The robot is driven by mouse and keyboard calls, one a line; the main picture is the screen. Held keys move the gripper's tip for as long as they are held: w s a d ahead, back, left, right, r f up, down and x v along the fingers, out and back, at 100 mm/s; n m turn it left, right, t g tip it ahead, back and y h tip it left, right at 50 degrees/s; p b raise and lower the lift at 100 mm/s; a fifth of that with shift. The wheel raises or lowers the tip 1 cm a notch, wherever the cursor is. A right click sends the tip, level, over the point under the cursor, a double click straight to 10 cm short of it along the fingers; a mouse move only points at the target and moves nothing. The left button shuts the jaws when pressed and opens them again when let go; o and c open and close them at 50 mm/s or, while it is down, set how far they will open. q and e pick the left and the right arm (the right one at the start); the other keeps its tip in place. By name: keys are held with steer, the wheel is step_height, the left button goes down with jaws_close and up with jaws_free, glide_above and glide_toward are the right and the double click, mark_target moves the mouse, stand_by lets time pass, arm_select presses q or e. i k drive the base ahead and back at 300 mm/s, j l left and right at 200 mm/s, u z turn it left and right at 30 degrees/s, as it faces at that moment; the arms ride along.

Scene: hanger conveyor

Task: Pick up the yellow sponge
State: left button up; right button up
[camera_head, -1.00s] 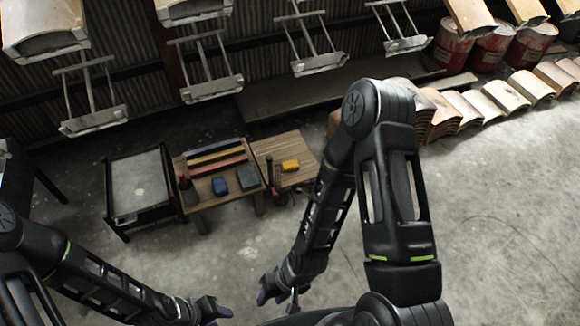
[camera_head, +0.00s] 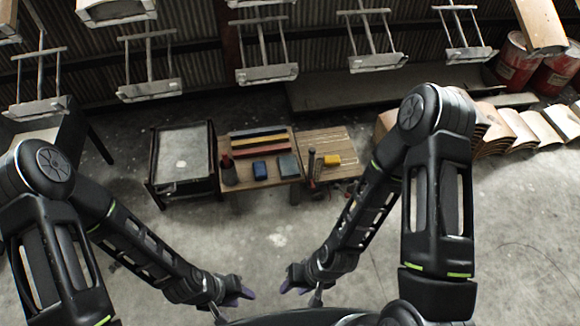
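The yellow sponge (camera_head: 332,160) lies on the right-hand wooden table (camera_head: 322,139), in the middle of the view. It is small and block-shaped. My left gripper (camera_head: 246,293) is low in the view, in front of the tables and well apart from the sponge. My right gripper (camera_head: 288,282) is close by on the right, also low and apart from the sponge. Both grippers have dark purple fingertips. The left one's fingers look spread with nothing between them. The right one's fingers also look spread and empty.
A wooden table (camera_head: 229,178) beside the sponge's table holds a blue block (camera_head: 260,170), a grey-green block (camera_head: 288,165) and coloured bars (camera_head: 258,143). A black-framed cart (camera_head: 182,157) stands left. Hangers (camera_head: 267,74) hang above. Red drums (camera_head: 515,62) and curved panels (camera_head: 495,130) are right. Floor in front is clear.

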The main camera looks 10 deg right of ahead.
mark_target(329, 161)
steer(key=i+l+u, duration=0.25)
steer(key=i+l, duration=0.2)
steer(key=l, duration=0.2)
steer(key=i+l+u, duration=0.15)
steer(key=l, duration=0.25)
steer(key=i+l+u, duration=0.1)
steer(key=i+l, duration=0.15)
steer(key=i+l+u, duration=0.15)
steer(key=l, duration=0.35)
steer(key=i, duration=0.45)
